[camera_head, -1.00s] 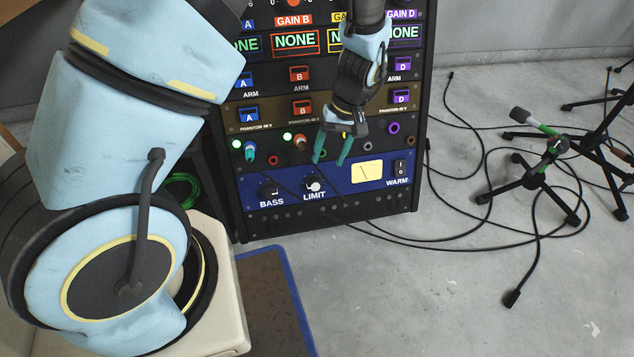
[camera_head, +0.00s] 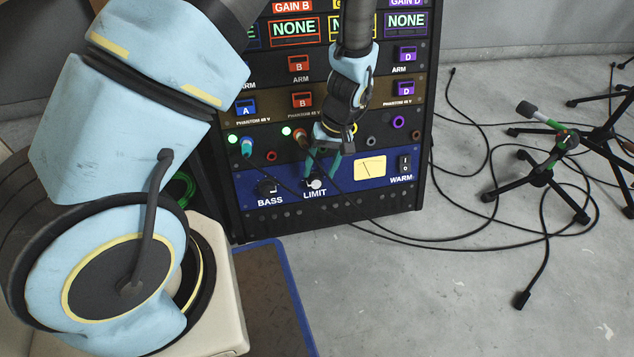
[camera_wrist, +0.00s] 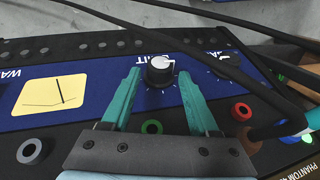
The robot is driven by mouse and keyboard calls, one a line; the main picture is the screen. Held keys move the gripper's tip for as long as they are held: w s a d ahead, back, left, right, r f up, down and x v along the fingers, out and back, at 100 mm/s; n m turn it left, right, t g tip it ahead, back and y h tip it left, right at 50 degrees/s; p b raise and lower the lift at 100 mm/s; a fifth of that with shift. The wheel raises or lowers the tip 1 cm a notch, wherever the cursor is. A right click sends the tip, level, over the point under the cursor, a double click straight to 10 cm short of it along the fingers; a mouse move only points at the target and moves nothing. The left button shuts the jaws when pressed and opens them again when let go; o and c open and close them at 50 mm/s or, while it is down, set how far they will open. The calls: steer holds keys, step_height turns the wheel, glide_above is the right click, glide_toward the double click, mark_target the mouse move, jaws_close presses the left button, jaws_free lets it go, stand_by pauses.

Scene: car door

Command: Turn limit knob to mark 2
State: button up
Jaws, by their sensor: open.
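The limit knob (camera_head: 314,185) is a small black knob with a pale grey cap on the blue panel, above the LIMIT label. In the wrist view the limit knob (camera_wrist: 160,70) shows a white pointer mark, with small tick marks around it. My gripper (camera_head: 321,174) is just in front of the panel at the knob. In the wrist view my gripper (camera_wrist: 161,78) has its two teal fingers apart, one on each side of the knob, with gaps between fingers and knob. I cannot read the mark numbers.
The bass knob (camera_head: 268,188) is left of the limit knob. A yellow meter (camera_head: 370,167) and the WARM switch (camera_head: 405,164) are to the right. A black cable (camera_wrist: 250,82) crosses close beside the fingers. Several sockets and plugs sit just above the blue panel.

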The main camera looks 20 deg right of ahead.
mark_target(317, 177)
steer(key=shift+b+x, duration=0.5)
steer(key=shift+x, duration=1.2)
jaws_close()
